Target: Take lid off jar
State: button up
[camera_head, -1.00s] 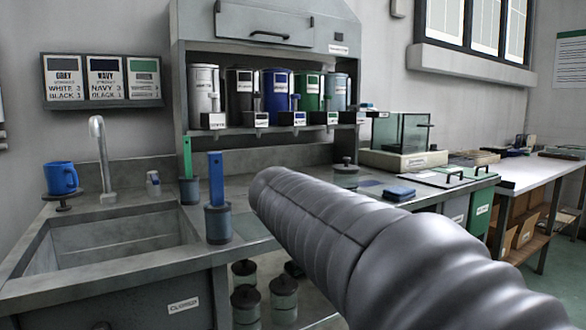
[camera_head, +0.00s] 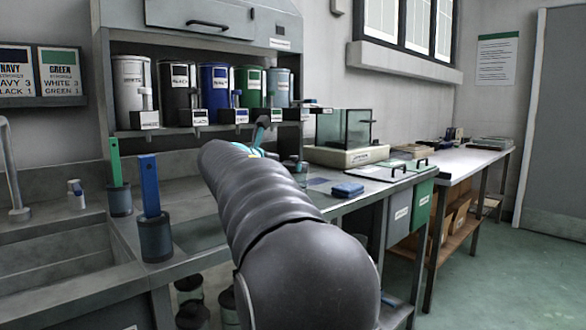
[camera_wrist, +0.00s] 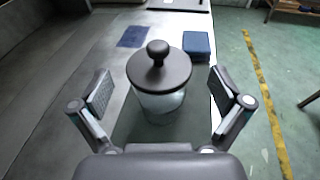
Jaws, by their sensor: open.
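The jar (camera_wrist: 160,104) is clear glass and stands upright on the grey bench in the wrist view. Its dark round lid (camera_wrist: 178,72) with a ball knob on top is seated on it. My gripper (camera_wrist: 162,92) is open, with one finger to the left of the jar and one to the right. The lid shows ahead between the fingers, and neither finger appears to touch it. In the head view my gripper (camera_head: 260,136) shows only in part beyond my arm, and the arm hides most of the jar area.
A blue block (camera_wrist: 196,44) sits just right of the jar near the bench edge, and a dark blue flat patch (camera_wrist: 133,36) lies behind left. A glass-walled box (camera_head: 344,130) stands farther right. Labelled canisters (camera_head: 214,94) line the shelf above.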

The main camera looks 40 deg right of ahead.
jog(key=x, duration=0.3)
jog(key=shift+w+d, duration=0.15)
jog(key=shift+d, duration=0.1)
jog(key=c, duration=0.9)
jog(key=shift+a, duration=0.1)
